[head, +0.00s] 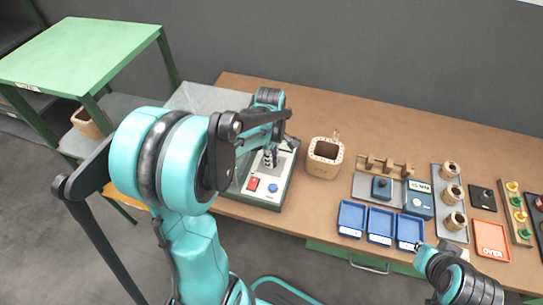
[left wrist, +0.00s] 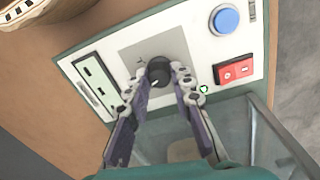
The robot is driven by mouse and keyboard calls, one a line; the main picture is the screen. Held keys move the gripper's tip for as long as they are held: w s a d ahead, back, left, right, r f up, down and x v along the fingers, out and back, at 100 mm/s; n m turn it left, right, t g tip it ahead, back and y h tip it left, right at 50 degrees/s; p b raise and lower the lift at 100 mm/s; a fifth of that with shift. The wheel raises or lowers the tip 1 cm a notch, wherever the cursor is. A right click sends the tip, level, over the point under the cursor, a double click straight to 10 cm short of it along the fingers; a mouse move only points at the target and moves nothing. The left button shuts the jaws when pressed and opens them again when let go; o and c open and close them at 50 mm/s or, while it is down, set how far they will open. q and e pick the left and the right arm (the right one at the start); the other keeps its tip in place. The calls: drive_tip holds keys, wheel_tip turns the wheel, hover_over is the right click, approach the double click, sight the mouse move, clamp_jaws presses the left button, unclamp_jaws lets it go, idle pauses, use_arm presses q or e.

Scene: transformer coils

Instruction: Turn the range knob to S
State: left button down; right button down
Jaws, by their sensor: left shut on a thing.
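The range knob (left wrist: 158,70) is a small black knob on a grey square plate in the left wrist view. Its pointer and letters are too small to read. The plate is on the cream panel (left wrist: 200,52) of a box, which stands near the bench's front edge in the head view (head: 285,178). My left gripper (left wrist: 159,80) is shut on the knob, one finger on each side. In the head view the left gripper (head: 268,158) reaches down onto the panel and hides the knob. My right gripper (head: 422,250) is at the lower right; its fingers are not clear.
Blue trays (head: 351,232), a meter (head: 419,204) and several coils fill the bench's right.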

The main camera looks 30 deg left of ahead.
use_arm(q)
drive_tip(key=n+p, duration=0.1)
drive_tip(key=n, duration=0.4)
drive_tip(key=shift+n, duration=0.3)
idle(0.4)
drive_tip(key=c, duration=1.3)
unclamp_jaws()
wheel_tip(320, 180, up, 12)
drive_tip(key=shift+s+d, duration=0.15)
